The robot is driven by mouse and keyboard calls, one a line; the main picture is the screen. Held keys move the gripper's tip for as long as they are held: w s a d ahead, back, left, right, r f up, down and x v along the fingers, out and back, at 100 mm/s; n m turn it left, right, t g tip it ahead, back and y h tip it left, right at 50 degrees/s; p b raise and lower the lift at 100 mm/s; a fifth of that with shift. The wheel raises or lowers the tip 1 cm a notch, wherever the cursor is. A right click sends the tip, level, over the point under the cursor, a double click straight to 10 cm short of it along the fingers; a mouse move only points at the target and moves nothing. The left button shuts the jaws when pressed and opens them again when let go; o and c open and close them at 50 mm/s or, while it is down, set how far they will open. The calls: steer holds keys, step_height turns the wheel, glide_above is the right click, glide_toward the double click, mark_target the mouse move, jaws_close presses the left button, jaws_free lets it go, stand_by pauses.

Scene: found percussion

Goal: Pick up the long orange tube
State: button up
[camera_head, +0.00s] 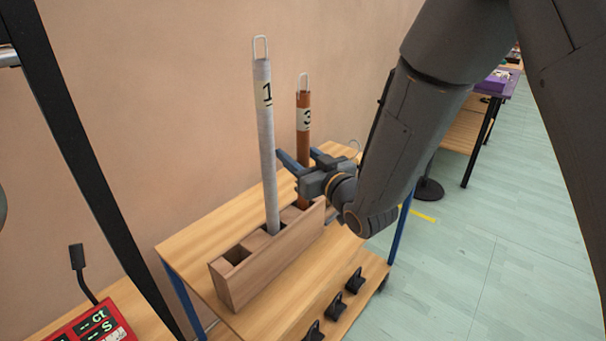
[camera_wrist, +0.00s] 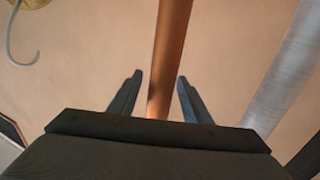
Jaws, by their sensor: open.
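The orange tube (camera_head: 303,122) stands upright in a wooden block holder (camera_head: 262,262), with a wire loop at its top and a label marked 3. In the wrist view the orange tube (camera_wrist: 168,58) runs between the two blue-grey fingers. My gripper (camera_head: 300,160) is open at the tube's lower part, one finger on each side; it also shows in the wrist view (camera_wrist: 159,88). I see a gap between the tube and each finger. The tube's foot is hidden in the holder and partly behind my gripper.
A taller grey tube (camera_head: 266,150) marked 1 stands in the same holder, just left of the orange one. It also shows in the wrist view (camera_wrist: 290,75). The holder's front slot is empty. A wall stands close behind.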

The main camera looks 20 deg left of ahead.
steer(key=shift+w+a, duration=0.25)
steer(key=shift+a, duration=0.15)
jaws_close()
steer(key=shift+r, duration=0.1)
